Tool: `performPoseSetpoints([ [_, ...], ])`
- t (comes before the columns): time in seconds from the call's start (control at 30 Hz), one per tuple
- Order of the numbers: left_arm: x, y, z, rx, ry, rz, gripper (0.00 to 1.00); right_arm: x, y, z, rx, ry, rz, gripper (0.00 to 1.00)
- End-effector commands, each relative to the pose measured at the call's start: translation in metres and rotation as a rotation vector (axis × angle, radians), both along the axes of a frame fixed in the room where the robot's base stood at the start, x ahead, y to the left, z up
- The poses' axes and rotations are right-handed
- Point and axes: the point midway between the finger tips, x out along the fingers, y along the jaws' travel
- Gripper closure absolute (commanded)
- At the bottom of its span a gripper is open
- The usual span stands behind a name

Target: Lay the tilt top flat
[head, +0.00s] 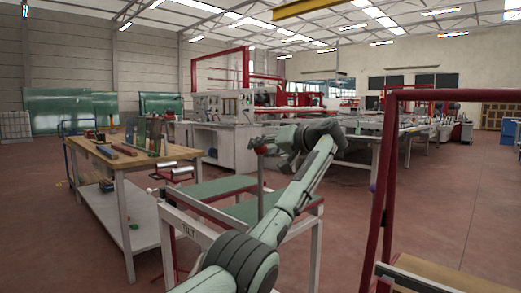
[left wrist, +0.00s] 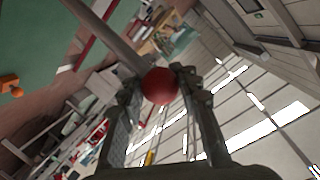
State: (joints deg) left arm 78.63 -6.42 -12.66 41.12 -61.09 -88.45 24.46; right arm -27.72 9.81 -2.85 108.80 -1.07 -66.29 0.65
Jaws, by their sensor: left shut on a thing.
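The tilt table stands in front of me in the head view, with a white frame marked "TILT" (head: 188,230). Its green top (head: 213,188) shows as panels that look about level, though my arm hides part of it and I cannot tell any slight tilt. A grey lever (head: 261,188) stands nearly upright beside the panels, with a red ball knob (head: 260,150) at its upper end. My left gripper (head: 262,146) is at the knob. In the left wrist view the red knob (left wrist: 160,86) sits between the two fingers, with the lever (left wrist: 112,38) running up-left. My right gripper is out of view.
A wooden-topped workbench (head: 165,155) with tools stands at the left, close to the tilt table. A red upright frame (head: 385,150) stands at the right. Machines (head: 225,130) stand behind. Open floor (head: 345,205) lies between the tilt table and the red frame.

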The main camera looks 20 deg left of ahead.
Motion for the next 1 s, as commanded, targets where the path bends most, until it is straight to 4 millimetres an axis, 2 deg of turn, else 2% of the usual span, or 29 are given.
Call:
performPoseSetpoints([
  [0.17,0.003,-0.005,0.001,0.002,-0.002,-0.016,1.0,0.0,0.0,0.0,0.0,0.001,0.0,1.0],
  [0.2,0.003,-0.005,0.001,0.002,-0.002,-0.016,0.68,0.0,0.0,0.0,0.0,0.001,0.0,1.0],
  [0.4,0.002,-0.004,0.001,0.002,-0.001,-0.011,0.46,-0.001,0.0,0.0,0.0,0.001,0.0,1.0],
  [0.77,-0.001,-0.007,0.002,0.0,-0.002,-0.007,0.46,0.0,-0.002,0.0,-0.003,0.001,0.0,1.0],
  [0.87,-0.006,-0.02,0.005,0.0,-0.004,-0.009,0.46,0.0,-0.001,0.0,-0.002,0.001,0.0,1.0],
  [1.0,-0.018,-0.046,0.012,0.0,-0.003,-0.012,0.46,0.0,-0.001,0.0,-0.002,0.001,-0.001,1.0],
])
